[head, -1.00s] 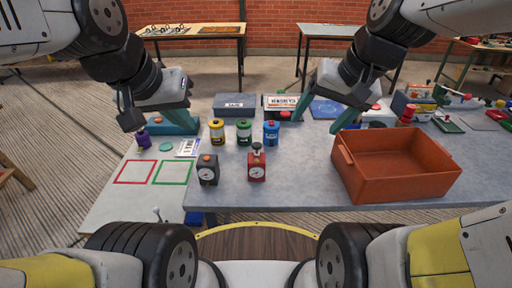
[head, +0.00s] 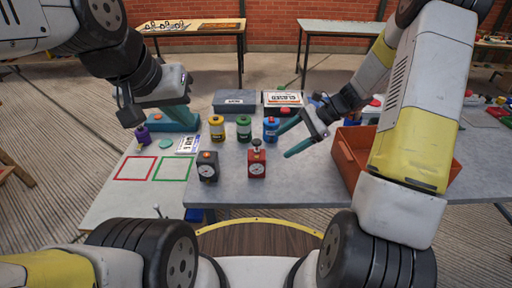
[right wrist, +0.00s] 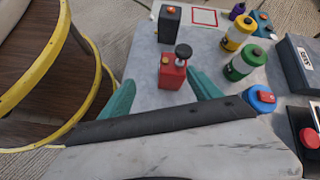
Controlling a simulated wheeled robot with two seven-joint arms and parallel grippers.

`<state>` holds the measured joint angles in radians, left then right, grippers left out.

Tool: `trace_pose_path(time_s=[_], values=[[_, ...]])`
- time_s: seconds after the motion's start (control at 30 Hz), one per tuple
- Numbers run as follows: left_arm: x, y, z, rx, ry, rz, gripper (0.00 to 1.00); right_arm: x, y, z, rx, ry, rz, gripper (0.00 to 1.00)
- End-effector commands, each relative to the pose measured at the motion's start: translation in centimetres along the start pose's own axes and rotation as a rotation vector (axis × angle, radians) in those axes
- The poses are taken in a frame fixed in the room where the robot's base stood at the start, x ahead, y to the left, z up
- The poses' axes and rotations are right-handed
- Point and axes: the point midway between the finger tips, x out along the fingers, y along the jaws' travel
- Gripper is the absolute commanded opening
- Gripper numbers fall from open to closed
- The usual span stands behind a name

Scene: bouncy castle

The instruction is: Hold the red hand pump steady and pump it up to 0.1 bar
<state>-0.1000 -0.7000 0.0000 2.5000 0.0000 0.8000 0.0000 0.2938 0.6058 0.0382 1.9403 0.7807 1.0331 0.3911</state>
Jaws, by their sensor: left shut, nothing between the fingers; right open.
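The red hand pump (head: 257,170) stands upright on the grey table, with a round white gauge on its front and a dark knob on top. It also shows in the right wrist view (right wrist: 172,76), beyond and between the open fingers. My right gripper (head: 284,140) is open and empty, to the right of the pump and apart from it; its teal fingers also show in the right wrist view (right wrist: 160,95). My left gripper (head: 172,120) is shut and empty at the table's left, near the purple canister, away from the pump.
A black gauge box (head: 207,172) stands left of the pump. Yellow (head: 217,132), green (head: 244,132) and blue (head: 270,131) canisters stand behind it. An orange crate (head: 345,163) is to the right, partly hidden by my arm. The table in front of the pump is clear.

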Motion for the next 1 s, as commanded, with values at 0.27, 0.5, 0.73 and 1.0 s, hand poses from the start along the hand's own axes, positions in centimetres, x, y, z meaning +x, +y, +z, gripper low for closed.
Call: trace_pose_path(time_s=[0.27, 0.5, 0.73, 1.0], values=[[0.0, 0.0, 0.0, 0.0, 0.0, 0.0, 0.0, 4.2, -0.5, -5.7, 0.264, -0.146, -0.062, 0.73], [0.0, 0.0, 0.0, 0.0, 0.0, 0.0, 0.0, 5.5, -0.7, -7.1, 0.334, -0.186, -0.082, 0.73], [0.0, 0.0, 0.0, 0.0, 0.0, 0.0, 0.0, 7.9, -0.9, -6.6, 0.334, -0.187, -0.079, 0.73], [0.0, 0.0, 0.0, 0.0, 0.0, 0.0, 0.0, 11.8, -1.3, -6.0, 0.334, -0.186, -0.079, 0.73]])
